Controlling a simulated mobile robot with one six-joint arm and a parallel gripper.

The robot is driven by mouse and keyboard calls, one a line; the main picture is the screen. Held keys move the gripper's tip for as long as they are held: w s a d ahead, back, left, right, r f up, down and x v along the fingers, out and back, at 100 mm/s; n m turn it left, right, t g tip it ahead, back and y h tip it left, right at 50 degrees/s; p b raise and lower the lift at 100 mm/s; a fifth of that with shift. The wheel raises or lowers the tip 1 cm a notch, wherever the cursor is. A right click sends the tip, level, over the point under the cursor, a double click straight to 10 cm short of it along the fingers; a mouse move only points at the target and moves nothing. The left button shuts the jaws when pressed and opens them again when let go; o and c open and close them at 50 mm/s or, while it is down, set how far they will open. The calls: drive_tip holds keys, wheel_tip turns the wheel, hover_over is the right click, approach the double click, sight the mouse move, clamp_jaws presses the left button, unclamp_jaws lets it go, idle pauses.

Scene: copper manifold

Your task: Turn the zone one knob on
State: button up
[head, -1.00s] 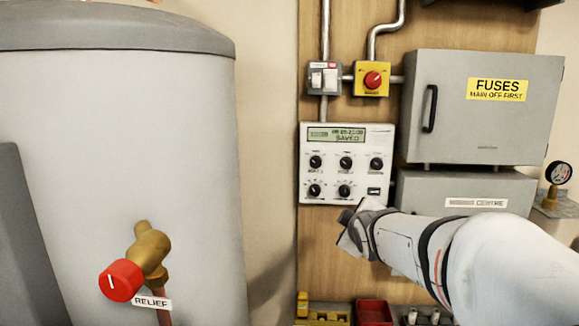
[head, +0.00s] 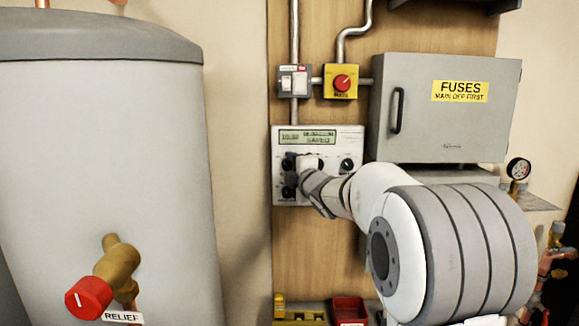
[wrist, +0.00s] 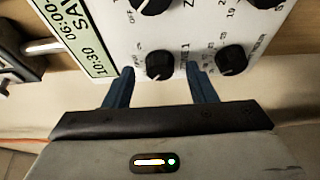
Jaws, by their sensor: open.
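The white control panel (head: 348,142) is on the wooden board, its display lit at the top. In the wrist view, a black round knob (wrist: 160,64) has a label beside it that reads like "ZONE 1", with "OFF" on its other side. My gripper (wrist: 162,72) is open, its two blue fingers on either side of this knob. Gaps show between fingers and knob; contact cannot be told. In the head view my gripper (head: 303,168) is at the panel's upper left knobs and hides some of them.
Other knobs sit close by, one to the right in the wrist view (wrist: 235,59) and one above (wrist: 150,3). A yellow box with a red knob (head: 342,82) and a switch (head: 294,81) are above the panel. A grey fuse box (head: 440,125) is right, a tank (head: 110,180) left.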

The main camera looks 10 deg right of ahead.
drive_tip(key=shift+w+a, duration=0.1)
drive_tip(key=shift+w, duration=0.35)
drive_tip(key=shift+c, duration=0.2)
drive_tip(key=c, duration=0.9)
